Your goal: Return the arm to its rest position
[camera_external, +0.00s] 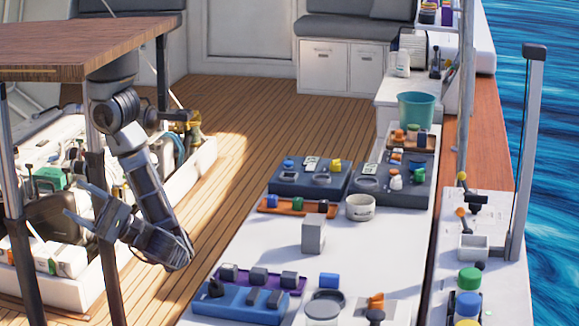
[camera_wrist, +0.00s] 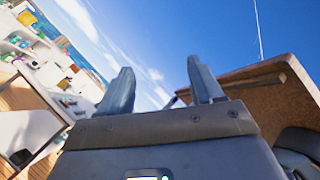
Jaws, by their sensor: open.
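My gripper (camera_external: 84,210) is on the left in the external view, at the end of my folded, dark arm. It points up and to the left, beside a table post and in front of the white open hatch box (camera_external: 195,165). In the wrist view my gripper (camera_wrist: 158,88) has two grey fingers standing well apart with only sky between them. It is open and empty. The wooden tabletop (camera_external: 80,45) is above the gripper, and its underside edge also shows at the right of the wrist view (camera_wrist: 265,85).
Dark posts stand near my arm. The plank deck (camera_external: 255,110) between the hatch and the worktop is clear.

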